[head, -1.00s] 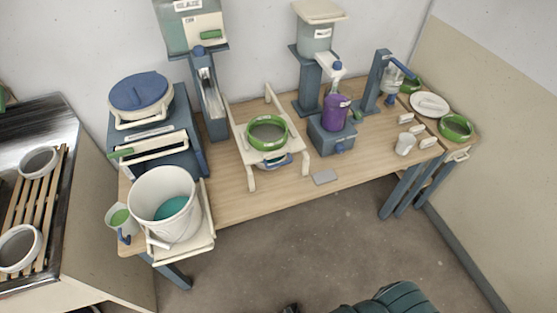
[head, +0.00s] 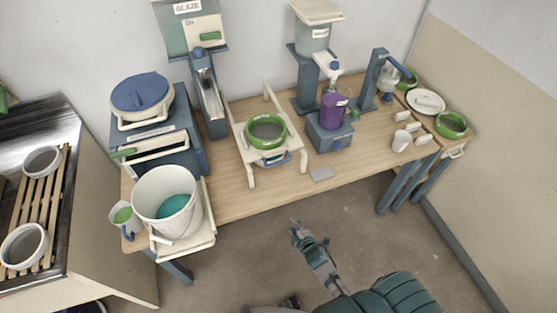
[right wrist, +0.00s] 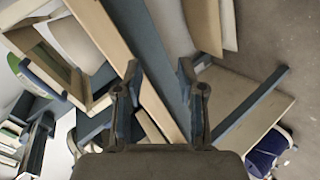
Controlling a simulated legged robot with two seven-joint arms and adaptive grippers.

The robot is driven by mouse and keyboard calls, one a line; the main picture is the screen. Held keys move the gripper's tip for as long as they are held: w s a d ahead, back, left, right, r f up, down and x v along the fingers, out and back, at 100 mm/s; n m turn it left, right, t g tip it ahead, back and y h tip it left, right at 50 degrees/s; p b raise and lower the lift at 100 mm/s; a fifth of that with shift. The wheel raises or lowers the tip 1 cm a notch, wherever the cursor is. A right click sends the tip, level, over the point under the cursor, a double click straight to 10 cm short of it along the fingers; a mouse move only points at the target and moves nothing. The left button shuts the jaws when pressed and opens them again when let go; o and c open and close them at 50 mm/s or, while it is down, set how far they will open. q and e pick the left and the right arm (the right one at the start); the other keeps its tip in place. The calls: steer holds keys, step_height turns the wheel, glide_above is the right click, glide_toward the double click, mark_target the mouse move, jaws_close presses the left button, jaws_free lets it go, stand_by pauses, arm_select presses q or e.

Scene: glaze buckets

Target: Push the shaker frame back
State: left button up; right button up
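The shaker frame (head: 241,128) is a cream frame standing on the wooden table, near its middle. A green-rimmed sieve (head: 266,143) sits in it, with a blue-edged part (head: 275,160) below. My right gripper (head: 309,232) is in front of the table, over the floor in the picture, apart from the frame. In the right wrist view its two fingers (right wrist: 159,75) are spread with nothing between them. I cannot make out my left gripper in the head view.
A white bucket (head: 160,187) with teal liquid stands front left on the table. A purple cup (head: 334,108) on a blue base stands right of the frame. The wood behind the frame's right side looks clear.

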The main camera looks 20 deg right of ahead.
steer(key=w+r+n+t, duration=0.2)
steer(key=r, duration=0.8)
steer(key=w+r+n+t, duration=0.2)
steer(key=r, duration=0.7)
glide_toward(278, 162)
steer(key=w+f, duration=0.1)
steer(key=w, duration=0.2)
steer(key=w+f, duration=0.1)
steer(key=w, duration=0.6)
steer(key=shift+d+f, duration=0.15)
steer(key=shift+f, duration=0.25)
jaws_close()
